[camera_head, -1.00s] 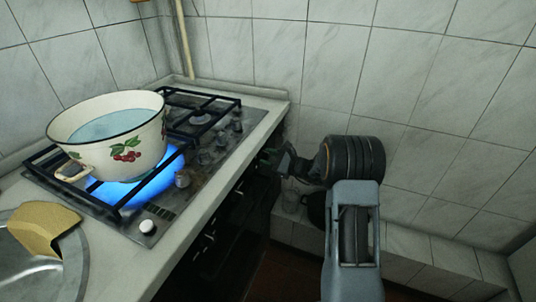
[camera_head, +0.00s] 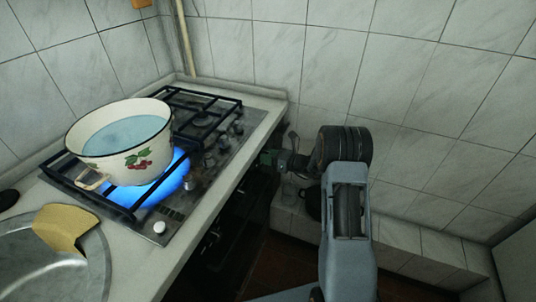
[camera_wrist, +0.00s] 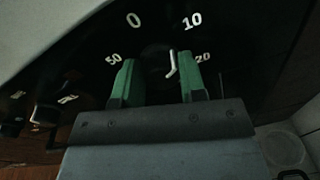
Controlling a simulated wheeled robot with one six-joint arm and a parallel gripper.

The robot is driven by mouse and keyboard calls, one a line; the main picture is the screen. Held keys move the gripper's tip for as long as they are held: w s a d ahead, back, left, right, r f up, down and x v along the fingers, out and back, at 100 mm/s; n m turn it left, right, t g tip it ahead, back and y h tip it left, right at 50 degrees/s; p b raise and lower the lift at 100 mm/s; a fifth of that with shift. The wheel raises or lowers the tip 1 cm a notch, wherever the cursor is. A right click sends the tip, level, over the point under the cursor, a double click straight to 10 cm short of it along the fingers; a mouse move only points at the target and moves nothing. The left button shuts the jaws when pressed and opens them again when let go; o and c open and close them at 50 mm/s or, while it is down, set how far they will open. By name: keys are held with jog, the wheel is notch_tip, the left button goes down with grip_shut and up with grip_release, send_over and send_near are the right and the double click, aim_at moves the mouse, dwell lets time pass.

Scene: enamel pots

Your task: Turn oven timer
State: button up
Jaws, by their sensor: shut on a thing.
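The oven timer (camera_wrist: 172,64) is a dark round dial with white numbers, 0, 10, 20 and 50 readable, and a short white pointer mark near 10 to 20. My gripper (camera_wrist: 156,82) has green fingers, one on each side of the dark timer knob, and is shut on it. The knob's outline is hard to make out in the dark. In the head view, my gripper (camera_head: 268,158) is at the dark oven front, just under the counter edge, and the timer is hidden there.
A cream pot with cherries (camera_head: 125,158) holds water over a blue flame on the gas stove (camera_head: 205,150). A metal sink (camera_head: 60,265) with a yellow cloth (camera_head: 60,228) is at lower left. Tiled walls (camera_head: 450,100) stand behind and right of my arm.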

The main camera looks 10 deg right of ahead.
jog(key=shift+w+d+r+m, duration=0.1)
jog(key=shift+m, duration=0.2)
jog(key=o, duration=0.9)
jog(key=v, duration=1.3)
jog(key=shift+s+d+p, duration=0.25)
jog(key=shift+p, duration=0.1)
